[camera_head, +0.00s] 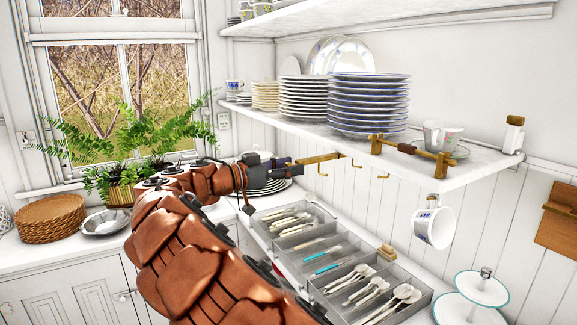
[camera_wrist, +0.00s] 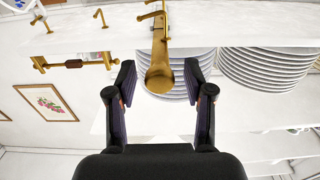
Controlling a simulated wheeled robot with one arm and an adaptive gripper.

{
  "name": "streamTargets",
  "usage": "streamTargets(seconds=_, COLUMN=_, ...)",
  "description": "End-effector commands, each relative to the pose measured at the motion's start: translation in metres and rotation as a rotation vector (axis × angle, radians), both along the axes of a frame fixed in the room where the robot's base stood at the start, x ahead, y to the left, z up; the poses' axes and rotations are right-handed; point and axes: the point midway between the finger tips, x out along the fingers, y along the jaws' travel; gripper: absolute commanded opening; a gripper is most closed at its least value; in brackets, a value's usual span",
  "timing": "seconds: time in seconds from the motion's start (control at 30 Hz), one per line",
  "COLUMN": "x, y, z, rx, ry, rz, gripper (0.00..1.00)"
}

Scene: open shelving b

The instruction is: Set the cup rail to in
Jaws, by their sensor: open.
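The cup rail (camera_head: 320,158) is a brass bar with small hooks under the lower shelf. Its near end sticks out past the shelf edge. My gripper (camera_head: 297,163) is at that end, with its fingers pointing at it. In the wrist view the rail's round end (camera_wrist: 159,76) lies between the two open fingers of my gripper (camera_wrist: 160,88), with visible gaps on both sides. Contact cannot be seen. A white cup (camera_head: 433,227) with a blue pattern hangs below the shelf at the right. The rail's far part is hidden under the shelf.
The shelf (camera_head: 480,172) carries stacked plates (camera_head: 368,105) and cups (camera_head: 443,137). Below are a cutlery tray (camera_head: 330,262) and a tiered stand (camera_head: 483,288). A fern (camera_head: 125,140) stands left.

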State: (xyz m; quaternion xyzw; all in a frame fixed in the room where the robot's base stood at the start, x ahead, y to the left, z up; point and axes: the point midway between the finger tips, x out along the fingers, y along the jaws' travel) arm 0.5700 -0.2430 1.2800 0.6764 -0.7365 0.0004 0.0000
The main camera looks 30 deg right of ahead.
Motion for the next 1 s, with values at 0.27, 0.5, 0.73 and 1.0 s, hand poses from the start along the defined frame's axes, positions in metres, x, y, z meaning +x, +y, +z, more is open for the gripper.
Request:
streamTargets(seconds=0.27, x=-0.0002, y=0.0, z=-0.0002, rx=0.0, ry=0.0, rz=0.0, gripper=0.4)
streamTargets(seconds=0.5, x=-0.0002, y=0.0001, z=-0.0002, rx=0.0, ry=0.0, rz=-0.001, gripper=0.15)
streamTargets(seconds=0.73, x=-0.0002, y=0.0001, z=-0.0002, rx=0.0, ry=0.0, rz=-0.001, gripper=0.0)
streamTargets(seconds=1.0, x=-0.0003, y=0.0, z=-0.0002, rx=0.0, ry=0.0, rz=-0.001, gripper=0.0)
